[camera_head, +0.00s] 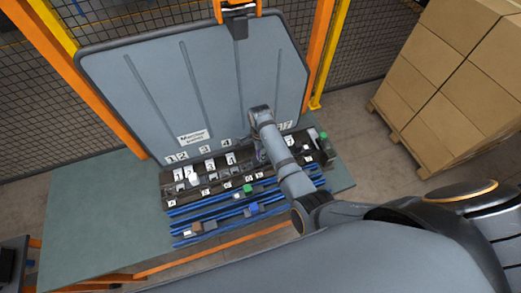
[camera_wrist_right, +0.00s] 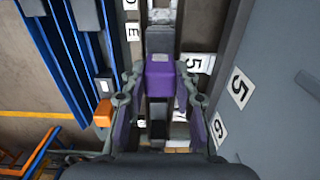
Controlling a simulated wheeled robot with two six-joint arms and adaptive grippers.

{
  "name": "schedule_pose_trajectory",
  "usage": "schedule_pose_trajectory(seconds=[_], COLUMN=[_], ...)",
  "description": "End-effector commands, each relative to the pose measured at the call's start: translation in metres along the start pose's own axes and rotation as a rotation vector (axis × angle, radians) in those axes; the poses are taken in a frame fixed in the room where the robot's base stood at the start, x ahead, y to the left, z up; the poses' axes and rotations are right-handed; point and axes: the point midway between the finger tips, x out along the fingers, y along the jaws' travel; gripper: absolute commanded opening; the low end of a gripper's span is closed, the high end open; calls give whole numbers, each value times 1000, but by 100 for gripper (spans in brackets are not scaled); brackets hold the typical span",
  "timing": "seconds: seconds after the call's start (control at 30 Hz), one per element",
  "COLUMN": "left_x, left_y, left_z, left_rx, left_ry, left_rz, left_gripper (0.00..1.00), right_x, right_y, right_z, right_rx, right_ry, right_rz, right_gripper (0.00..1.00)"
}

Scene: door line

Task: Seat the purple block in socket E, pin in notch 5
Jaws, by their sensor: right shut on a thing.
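In the right wrist view, my right gripper (camera_wrist_right: 160,82) is shut on the purple block (camera_wrist_right: 159,72), with one finger on each side of it. The block is over the dark socket strip (camera_wrist_right: 203,25). A label E (camera_wrist_right: 133,31) is just ahead of the block on its left, and a label 5 (camera_wrist_right: 195,63) is close on its right. The pin, the notch and the block's underside are hidden, so I cannot tell whether the block touches the socket. My left gripper is in neither view.
The grey upright panel (camera_head: 165,75) stands close behind the socket strip (camera_head: 166,182). Blue rails (camera_head: 185,210) run along its front, with a green block (camera_head: 247,188) and a blue block (camera_head: 253,208). An orange block (camera_wrist_right: 103,113) is near my finger. The table's left part (camera_head: 90,205) is clear.

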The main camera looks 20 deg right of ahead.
Motion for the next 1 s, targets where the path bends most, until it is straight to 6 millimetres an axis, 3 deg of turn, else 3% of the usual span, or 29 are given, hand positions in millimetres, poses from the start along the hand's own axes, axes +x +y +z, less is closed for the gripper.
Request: schedule_pose_trajectory(seconds=[0.3, 0.77, 0.8, 1.0], left_x=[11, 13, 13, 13], left_y=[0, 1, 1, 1], left_z=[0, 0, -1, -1], left_rx=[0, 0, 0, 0], left_ry=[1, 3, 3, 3], left_rz=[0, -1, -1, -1], left_gripper=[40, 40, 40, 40], right_x=[21, 25, 25, 25], right_y=[0, 0, 0, 0], right_z=[0, 0, 0, 0], right_rx=[0, 0, 0, 0], right_ry=[0, 0, 0, 0], right_rz=[0, -1, -1, -1], right_gripper=[0, 0, 31, 56])
